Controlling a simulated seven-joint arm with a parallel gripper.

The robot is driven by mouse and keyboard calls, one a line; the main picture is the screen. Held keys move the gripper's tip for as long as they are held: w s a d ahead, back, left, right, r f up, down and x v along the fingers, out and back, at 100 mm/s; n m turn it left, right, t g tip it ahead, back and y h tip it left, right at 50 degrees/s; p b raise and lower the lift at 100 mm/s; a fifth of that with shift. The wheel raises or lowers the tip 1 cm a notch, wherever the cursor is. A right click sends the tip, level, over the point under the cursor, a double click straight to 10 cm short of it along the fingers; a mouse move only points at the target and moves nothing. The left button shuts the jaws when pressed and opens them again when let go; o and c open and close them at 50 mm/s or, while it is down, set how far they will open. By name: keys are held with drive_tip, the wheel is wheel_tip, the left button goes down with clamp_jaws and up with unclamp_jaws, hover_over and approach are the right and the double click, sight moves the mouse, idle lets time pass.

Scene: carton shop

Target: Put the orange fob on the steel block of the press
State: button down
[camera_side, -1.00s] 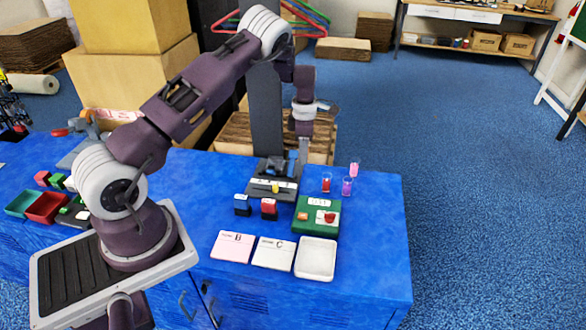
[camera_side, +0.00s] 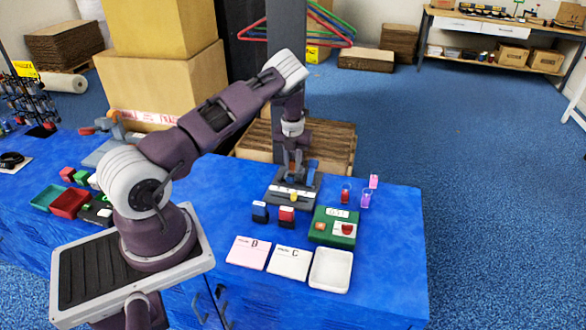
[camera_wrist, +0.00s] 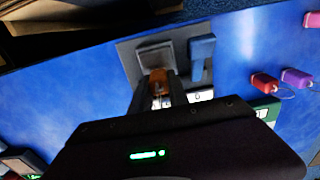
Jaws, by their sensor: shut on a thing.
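The orange fob (camera_wrist: 158,84) is between the two fingers of my gripper (camera_wrist: 160,92) in the wrist view, and the gripper is shut on it. The press (camera_side: 293,200) is a dark grey base with a blue lever (camera_wrist: 202,50) and a grey steel block (camera_wrist: 155,54). In the wrist view the fob appears just at the near edge of the block; I cannot tell whether they touch.
A red fob (camera_wrist: 264,82), a purple fob (camera_wrist: 296,78) and a pink fob (camera_wrist: 312,20) stand right of the press. A green scale (camera_side: 325,238), two cards and a white tray (camera_side: 330,285) lie in front.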

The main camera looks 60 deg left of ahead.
drive_tip(key=shift+f, duration=0.75)
drive_tip(key=c, duration=1.3)
unclamp_jaws()
drive_tip(key=shift+f, duration=0.1)
drive_tip(key=shift+o, duration=0.2)
